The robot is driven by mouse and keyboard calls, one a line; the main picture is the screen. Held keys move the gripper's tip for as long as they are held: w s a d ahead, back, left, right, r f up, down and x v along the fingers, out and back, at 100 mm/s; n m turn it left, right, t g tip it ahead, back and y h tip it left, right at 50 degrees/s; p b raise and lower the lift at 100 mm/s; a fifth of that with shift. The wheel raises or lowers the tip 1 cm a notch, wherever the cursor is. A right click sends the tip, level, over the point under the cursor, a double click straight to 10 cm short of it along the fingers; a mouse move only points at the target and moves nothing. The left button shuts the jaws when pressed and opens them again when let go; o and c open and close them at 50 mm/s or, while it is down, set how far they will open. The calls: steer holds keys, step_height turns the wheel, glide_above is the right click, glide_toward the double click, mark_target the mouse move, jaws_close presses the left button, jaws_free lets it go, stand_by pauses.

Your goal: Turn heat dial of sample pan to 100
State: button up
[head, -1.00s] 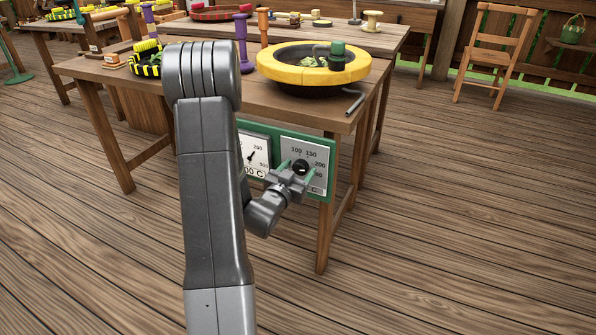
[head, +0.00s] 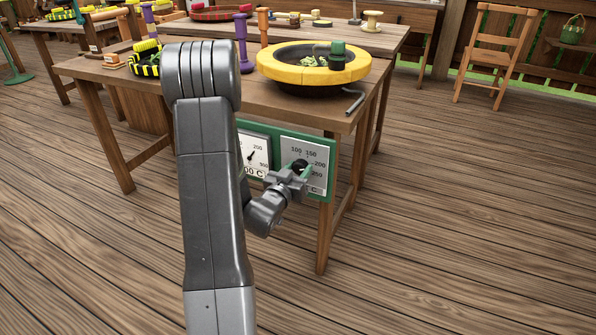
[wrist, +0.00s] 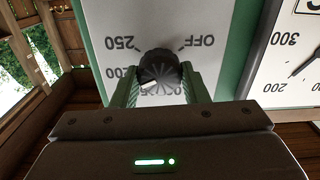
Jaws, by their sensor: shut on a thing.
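The heat dial is a dark round ribbed knob (wrist: 158,68) on a pale panel (wrist: 105,20) with printed numbers. My gripper (head: 301,171) has its green fingers on both sides of the knob, and in the wrist view (wrist: 160,84) they close around it. The wrist view shows the panel upside down, with 250, OFF and part of 200 readable. A white mark on the knob points to the lower left there. The numbers near that mark are partly hidden by the fingers. In the head view, 100, 150, 200 and 250 show around the dial.
A second gauge (head: 252,155) with a black needle is beside the dial panel. The floor in front is open.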

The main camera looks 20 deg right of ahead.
steer(key=n, duration=0.9)
steer(key=shift+a, duration=0.1)
steer(key=n+p, duration=0.1)
steer(key=n, duration=0.3)
steer(key=shift+w+n, duration=0.1)
steer(key=shift+n, duration=0.2)
steer(key=shift+f+n+p, duration=0.2)
steer(key=shift+n+p, duration=0.6)
steer(key=shift+n, duration=1.4)
steer(key=o, duration=1)
steer(key=shift+c, duration=0.2)
steer(key=shift+a, duration=0.1)
steer(key=v, duration=1.3)
steer(key=shift+s+a+p, duration=0.25)
steer(key=shift+a+p, duration=0.05)
steer(key=shift+p, duration=0.15)
